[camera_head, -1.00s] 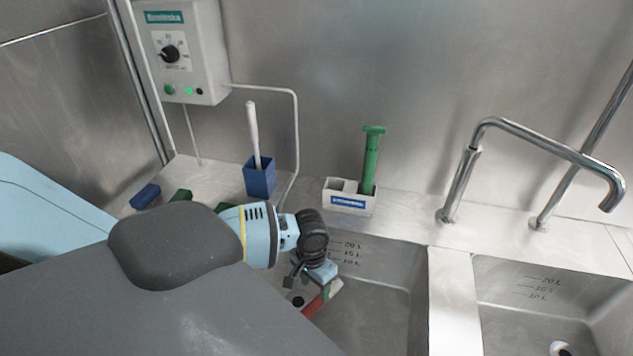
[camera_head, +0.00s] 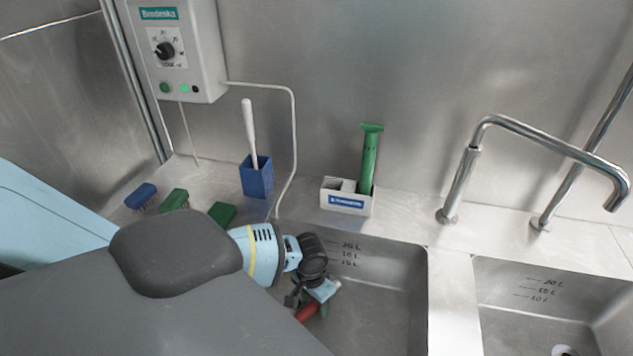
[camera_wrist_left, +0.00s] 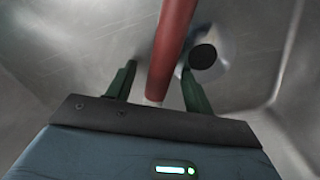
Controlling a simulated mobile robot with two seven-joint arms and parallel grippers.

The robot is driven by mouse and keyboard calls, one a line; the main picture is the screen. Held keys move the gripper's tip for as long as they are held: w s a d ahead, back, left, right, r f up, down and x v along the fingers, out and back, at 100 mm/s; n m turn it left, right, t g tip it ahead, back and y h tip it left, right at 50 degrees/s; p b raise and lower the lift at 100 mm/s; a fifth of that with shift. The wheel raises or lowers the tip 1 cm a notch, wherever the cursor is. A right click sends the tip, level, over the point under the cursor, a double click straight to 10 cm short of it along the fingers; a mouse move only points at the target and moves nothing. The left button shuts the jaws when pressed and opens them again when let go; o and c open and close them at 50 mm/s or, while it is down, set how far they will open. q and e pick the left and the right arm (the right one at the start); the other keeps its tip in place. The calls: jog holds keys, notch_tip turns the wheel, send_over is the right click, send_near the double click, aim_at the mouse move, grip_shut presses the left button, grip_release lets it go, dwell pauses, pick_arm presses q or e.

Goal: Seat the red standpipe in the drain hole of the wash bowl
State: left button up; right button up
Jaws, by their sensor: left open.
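The red standpipe (camera_head: 306,312) shows as a short piece beside my left gripper (camera_head: 322,298), over the left part of the left wash bowl (camera_head: 385,275). In the left wrist view, the standpipe (camera_wrist_left: 172,50) runs down from the top edge between the two green fingers of my left gripper (camera_wrist_left: 157,85). The fingers are spread, with gaps to the pipe. A dark round opening (camera_wrist_left: 202,57), apparently the drain hole, lies just right of the pipe. My right gripper is out of view.
A white caddy (camera_head: 346,203) holds a green tube (camera_head: 369,160) behind the bowl. A blue holder (camera_head: 257,179) with a white-handled tool stands left of it. Several brushes (camera_head: 174,199) lie at left. A faucet (camera_head: 460,175) and a second bowl (camera_head: 535,285) are at right.

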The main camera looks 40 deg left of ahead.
pick_arm(q)
grip_shut()
dwell(0.4)
